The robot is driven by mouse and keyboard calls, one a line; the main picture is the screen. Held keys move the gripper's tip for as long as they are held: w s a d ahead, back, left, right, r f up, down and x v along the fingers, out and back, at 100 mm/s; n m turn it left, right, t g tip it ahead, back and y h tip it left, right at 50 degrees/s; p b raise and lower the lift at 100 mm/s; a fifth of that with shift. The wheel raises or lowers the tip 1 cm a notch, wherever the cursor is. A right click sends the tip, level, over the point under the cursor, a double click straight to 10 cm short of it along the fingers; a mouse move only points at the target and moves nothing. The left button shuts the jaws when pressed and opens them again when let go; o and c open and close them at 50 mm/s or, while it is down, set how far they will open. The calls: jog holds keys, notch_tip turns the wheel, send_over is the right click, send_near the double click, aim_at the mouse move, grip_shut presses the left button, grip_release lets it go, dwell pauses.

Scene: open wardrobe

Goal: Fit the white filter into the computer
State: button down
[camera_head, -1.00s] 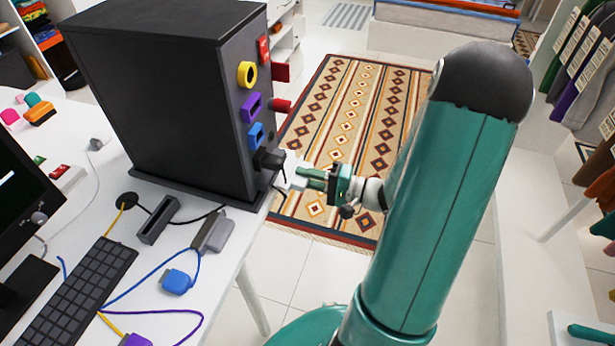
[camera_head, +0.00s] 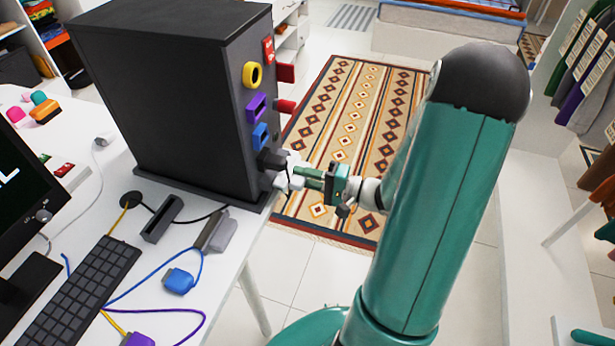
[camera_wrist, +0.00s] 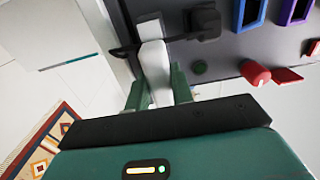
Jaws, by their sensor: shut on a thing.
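The computer is a tall black tower (camera_head: 165,100) on the white table, with its front face (camera_head: 262,110) turned to the right. My gripper (camera_head: 308,178) is at the lower part of that face, with its green fingers pointing left. The fingers are shut on the white filter (camera_head: 283,178), which also shows between them in the wrist view (camera_wrist: 155,70). The filter's far end is beside a black plug (camera_wrist: 203,22) and crosses its dark cable. Whether the filter touches the computer or sits in a slot I cannot tell.
Yellow (camera_head: 253,75), purple (camera_head: 256,108) and blue (camera_head: 260,136) ports and red parts (camera_head: 285,72) line the tower's front. A keyboard (camera_head: 75,290), a blue connector (camera_head: 179,281) and cables lie on the table. A patterned rug (camera_head: 345,120) covers the floor beyond my gripper.

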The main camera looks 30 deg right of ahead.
jog(key=shift+x, duration=1.15)
jog(key=c, duration=1.1)
grip_release()
jog(key=shift+c, duration=0.2)
jog(key=v, duration=1.3)
jog(key=shift+s+d, duration=0.2)
jog(key=shift+s, duration=0.05)
